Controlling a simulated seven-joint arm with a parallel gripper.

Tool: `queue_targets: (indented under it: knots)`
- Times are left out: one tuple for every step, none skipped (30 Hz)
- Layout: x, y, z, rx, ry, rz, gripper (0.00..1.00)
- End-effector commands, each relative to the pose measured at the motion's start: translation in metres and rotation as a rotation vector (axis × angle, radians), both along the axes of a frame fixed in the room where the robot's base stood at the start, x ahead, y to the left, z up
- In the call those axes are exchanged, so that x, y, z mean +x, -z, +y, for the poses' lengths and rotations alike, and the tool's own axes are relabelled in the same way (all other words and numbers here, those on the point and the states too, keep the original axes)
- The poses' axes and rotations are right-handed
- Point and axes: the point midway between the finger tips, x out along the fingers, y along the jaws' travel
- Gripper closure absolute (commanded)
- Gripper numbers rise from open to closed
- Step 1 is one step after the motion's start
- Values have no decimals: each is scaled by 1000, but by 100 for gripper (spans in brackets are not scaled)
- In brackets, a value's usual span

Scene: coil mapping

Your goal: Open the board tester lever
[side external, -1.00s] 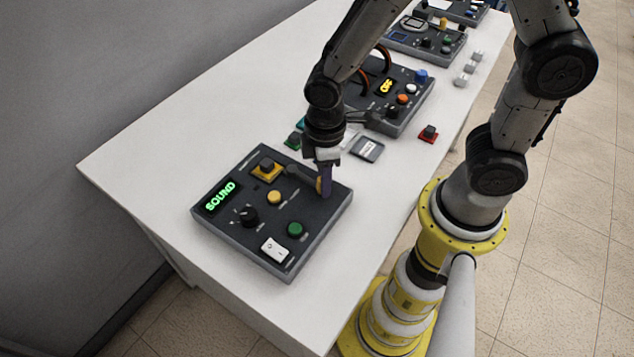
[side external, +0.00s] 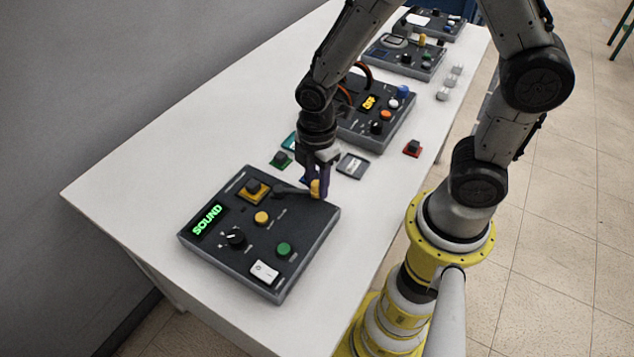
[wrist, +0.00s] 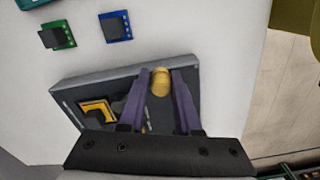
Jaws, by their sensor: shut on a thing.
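The dark grey board tester (side external: 312,219) lies on the white table, its green display reading SOUND. Its grey lever (side external: 287,190) runs from beside a yellow-framed socket (side external: 245,197) holding a black block to a yellow knob (side external: 315,189) at the panel's far right edge. My gripper (side external: 319,187) is shut on this knob. In the wrist view the knob (wrist: 161,84) sits between the tips of my two purple fingers. The wrist view also shows the yellow socket (wrist: 95,107). Much of the lever arm is hidden there by my gripper.
Beyond the tester lie a green piece (side external: 281,160), a blue piece (wrist: 116,27), a grey tile (side external: 353,165) and a red piece (side external: 413,148). Another panel (side external: 375,112) with cables stands behind. The table left of the tester is clear.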

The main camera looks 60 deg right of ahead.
Motion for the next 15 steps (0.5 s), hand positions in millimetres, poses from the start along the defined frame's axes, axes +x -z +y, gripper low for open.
queue_targets:
  knots:
    - [7,-4,3,7,-6,-24,100]
    - [7,-4,3,7,-6,-24,100]
    - [7,-4,3,7,-7,-24,100]
    - [7,-4,3,7,-7,-24,100]
    - [7,-4,3,7,-7,-24,100]
    - [7,-4,3,7,-7,-24,100]
    - [7,-4,3,7,-7,-24,100]
    - [7,-4,3,7,-7,-24,100]
    - [7,-4,3,7,-7,-24,100]
    - [7,-4,3,7,-7,-24,100]
    - [7,-4,3,7,-7,-24,65]
    - [7,-4,3,7,-7,-23,57]
    - [7,-4,3,6,-6,-22,52]
    - [6,-4,3,6,-6,-19,47]
    - [6,-3,2,5,-5,-17,42]
